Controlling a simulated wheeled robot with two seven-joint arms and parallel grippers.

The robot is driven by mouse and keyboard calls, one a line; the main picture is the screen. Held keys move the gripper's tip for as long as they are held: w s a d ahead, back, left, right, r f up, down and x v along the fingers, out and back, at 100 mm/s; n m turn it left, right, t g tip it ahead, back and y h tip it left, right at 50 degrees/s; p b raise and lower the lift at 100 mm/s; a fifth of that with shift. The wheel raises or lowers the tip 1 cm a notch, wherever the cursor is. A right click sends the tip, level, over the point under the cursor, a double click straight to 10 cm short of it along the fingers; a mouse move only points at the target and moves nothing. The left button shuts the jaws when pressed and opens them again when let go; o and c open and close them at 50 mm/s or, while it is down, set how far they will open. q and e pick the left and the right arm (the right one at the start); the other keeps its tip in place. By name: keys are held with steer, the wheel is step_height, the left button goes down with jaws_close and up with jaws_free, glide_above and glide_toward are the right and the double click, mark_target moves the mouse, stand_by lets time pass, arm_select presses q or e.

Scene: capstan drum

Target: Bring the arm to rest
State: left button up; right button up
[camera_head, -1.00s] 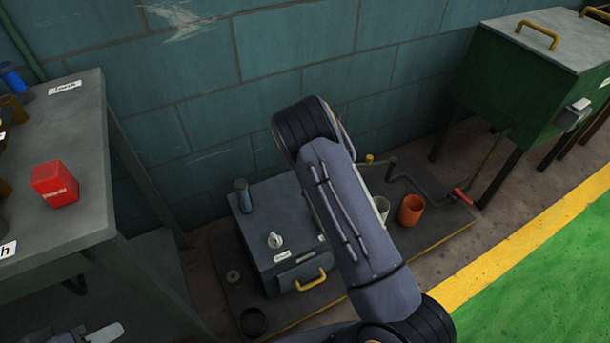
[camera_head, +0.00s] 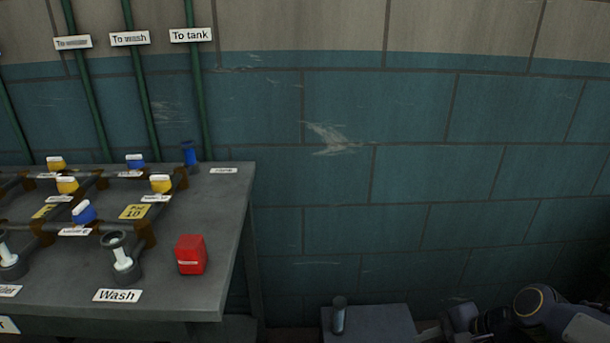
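My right arm (camera_head: 548,312) shows at the bottom right, bent, its dark links running left along the lower edge. Its far end, where my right gripper (camera_head: 430,334) seems to be, is small and cut by the frame's edge beside the grey box (camera_head: 375,325). I cannot tell whether its fingers are open or whether it touches the box. My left arm and gripper are out of view.
A grey bench (camera_head: 215,215) on the left carries pipes with blue and yellow valve knobs, a "Wash" outlet (camera_head: 122,258) and a red container (camera_head: 191,254). A dark cylinder (camera_head: 338,315) stands on the grey box. A block wall (camera_head: 420,170) closes the back.

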steer(key=s+a+r+n+t+h, duration=0.1)
steer(key=s+a+r+n+t, duration=0.15)
steer(key=s+n, duration=0.85)
step_height(320, 180, up, 25)
steer(key=n+p, duration=0.1)
steer(key=p, duration=2.3)
steer(key=shift+s+d+f+h+p, duration=0.2)
steer(key=shift+s+d+h+p, duration=0.05)
steer(key=shift+d+h+p, duration=0.1)
steer(key=shift+g, duration=0.25)
